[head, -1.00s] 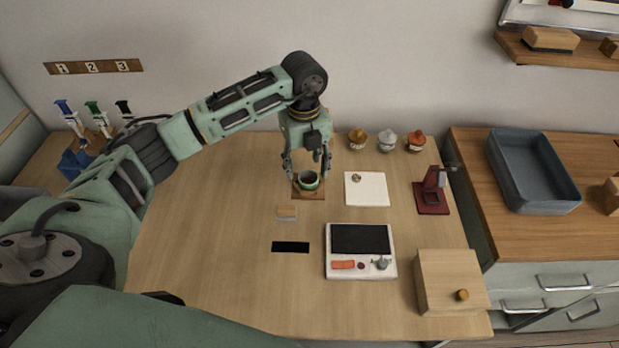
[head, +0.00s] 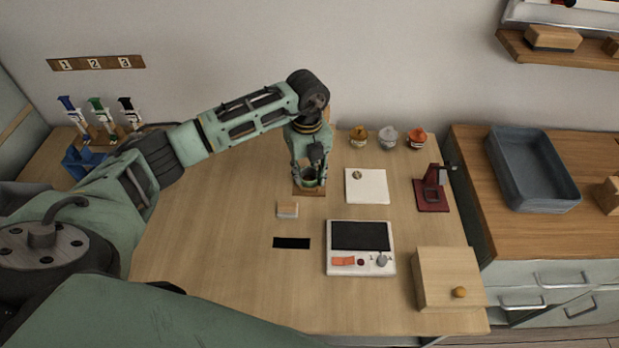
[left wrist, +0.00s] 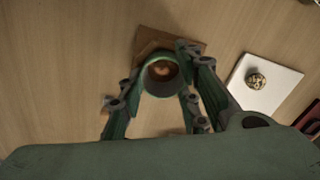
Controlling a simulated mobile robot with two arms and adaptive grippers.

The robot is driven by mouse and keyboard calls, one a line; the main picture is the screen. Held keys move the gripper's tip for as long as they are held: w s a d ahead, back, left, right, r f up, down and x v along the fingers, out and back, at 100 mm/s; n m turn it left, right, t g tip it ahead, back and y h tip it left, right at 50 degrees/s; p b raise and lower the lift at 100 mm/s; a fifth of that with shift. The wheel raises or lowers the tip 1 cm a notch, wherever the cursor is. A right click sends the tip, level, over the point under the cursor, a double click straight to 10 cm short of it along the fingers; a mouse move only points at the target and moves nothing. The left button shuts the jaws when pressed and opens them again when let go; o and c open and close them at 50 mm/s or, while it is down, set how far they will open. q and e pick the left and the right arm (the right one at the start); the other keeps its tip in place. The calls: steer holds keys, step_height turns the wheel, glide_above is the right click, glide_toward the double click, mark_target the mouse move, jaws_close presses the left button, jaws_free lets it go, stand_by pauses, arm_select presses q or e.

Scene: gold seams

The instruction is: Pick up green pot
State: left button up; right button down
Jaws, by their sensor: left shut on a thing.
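The green pot (head: 309,182) is a small round vessel with a dark inside, at the wooden square (head: 308,192) near the back middle of the table. In the left wrist view the pot (left wrist: 161,75) shows from above, with something brownish inside, and the wooden square (left wrist: 150,40) shows past it. My left gripper (head: 310,177) is around the pot, shut on it, with fingers on either side in the left wrist view. I cannot tell whether the pot is lifted off the square. My right gripper is not in view.
A white square pad (head: 367,186) with a small round item and a red stand (head: 433,188) are to the right. Three small jars (head: 388,138) stand behind. A flat device (head: 360,248) and wooden box (head: 449,279) are nearer.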

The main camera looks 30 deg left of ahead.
arm_select(q)
steer(key=shift+r, duration=0.1)
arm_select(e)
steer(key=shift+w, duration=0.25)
